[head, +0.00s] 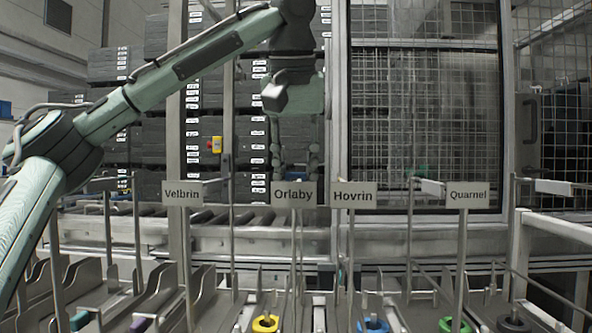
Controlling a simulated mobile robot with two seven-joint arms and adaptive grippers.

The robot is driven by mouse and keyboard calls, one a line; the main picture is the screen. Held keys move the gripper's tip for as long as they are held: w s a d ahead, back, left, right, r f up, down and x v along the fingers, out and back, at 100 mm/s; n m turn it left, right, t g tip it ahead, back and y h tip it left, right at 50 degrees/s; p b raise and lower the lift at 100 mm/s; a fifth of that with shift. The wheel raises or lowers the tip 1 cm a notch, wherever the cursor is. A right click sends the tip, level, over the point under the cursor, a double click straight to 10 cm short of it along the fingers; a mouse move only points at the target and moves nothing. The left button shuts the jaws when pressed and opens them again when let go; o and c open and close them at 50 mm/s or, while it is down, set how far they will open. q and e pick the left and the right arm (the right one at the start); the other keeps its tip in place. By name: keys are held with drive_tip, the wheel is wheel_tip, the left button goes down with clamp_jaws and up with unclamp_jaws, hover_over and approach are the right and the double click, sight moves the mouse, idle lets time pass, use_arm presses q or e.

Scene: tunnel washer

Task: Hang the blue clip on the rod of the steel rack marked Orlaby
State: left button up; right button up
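A blue ring-shaped piece (372,325), which looks like the blue clip, lies low at the bottom edge, below the Hovrin sign. The Orlaby sign (293,194) stands on a thin post at the middle. Several steel racks stand close together here, and I cannot clearly tell which rod belongs to Orlaby. My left gripper (294,160) points down from the raised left arm, just above the Orlaby sign in the picture. My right gripper is not in view.
Signs Velbrin (182,193), Hovrin (353,195) and Quarnel (468,195) stand on posts alongside. A yellow ring (265,323), a purple piece (140,324) and a dark ring (513,322) lie low in front. A mesh fence (555,120) rises behind.

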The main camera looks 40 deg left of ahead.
use_arm(q)
drive_tip(key=shift+f, duration=0.2)
drive_tip(key=shift+f, duration=0.35)
idle(0.5)
drive_tip(key=o, duration=1)
drive_tip(key=v, duration=1.2)
drive_tip(key=shift+r, duration=0.1)
